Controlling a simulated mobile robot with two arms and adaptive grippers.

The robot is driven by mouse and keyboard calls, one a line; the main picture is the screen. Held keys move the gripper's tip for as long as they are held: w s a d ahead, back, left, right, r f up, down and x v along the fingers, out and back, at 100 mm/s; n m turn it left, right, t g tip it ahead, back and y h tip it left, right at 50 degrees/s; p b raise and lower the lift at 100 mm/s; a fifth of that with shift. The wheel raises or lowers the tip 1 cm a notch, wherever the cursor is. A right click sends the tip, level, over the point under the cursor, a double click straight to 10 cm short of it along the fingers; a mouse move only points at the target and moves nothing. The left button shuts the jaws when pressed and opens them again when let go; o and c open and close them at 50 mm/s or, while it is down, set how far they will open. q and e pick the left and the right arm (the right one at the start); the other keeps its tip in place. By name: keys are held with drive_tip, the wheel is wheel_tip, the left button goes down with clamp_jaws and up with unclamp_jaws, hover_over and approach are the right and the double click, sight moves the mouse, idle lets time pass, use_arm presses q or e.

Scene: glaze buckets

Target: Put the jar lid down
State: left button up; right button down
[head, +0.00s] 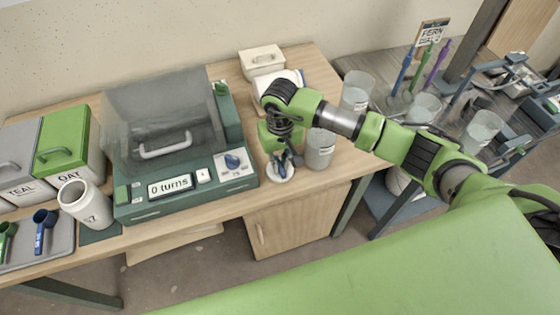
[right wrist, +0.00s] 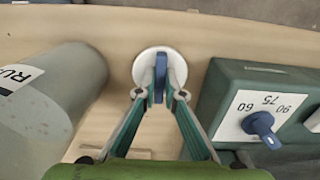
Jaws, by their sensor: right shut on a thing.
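The jar lid (right wrist: 146,61) is a round white disc with an upright blue grip (right wrist: 160,72). It also shows in the head view (head: 284,178), close to the table's front edge. My right gripper (right wrist: 160,97) is shut on the blue grip, and in the head view (head: 281,162) it points down between the dark green machine and a grey labelled jar. I cannot tell whether the lid touches the table. My left gripper is not in view.
The green machine (head: 183,190) with its "0 turns" display stands left of the lid. The grey jar (head: 319,148) stands close on the right; its label starts "RU" in the right wrist view. A tilted white jar (head: 84,202) is farther left. Wooden tabletop (head: 225,215) shows in front.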

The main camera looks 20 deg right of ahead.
sight(280, 166)
drive_tip(key=shift+f, duration=0.15)
drive_tip(key=c, duration=2.1)
unclamp_jaws()
drive_tip(key=shift+c, duration=0.2)
drive_tip(key=shift+w+r, duration=0.1)
drive_tip(key=shift+r, duration=0.4)
wheel_tip(280, 166, up, 11)
drive_tip(key=b, duration=0.3)
drive_tip(key=shift+r, duration=0.15)
drive_tip(key=shift+s, duration=0.25)
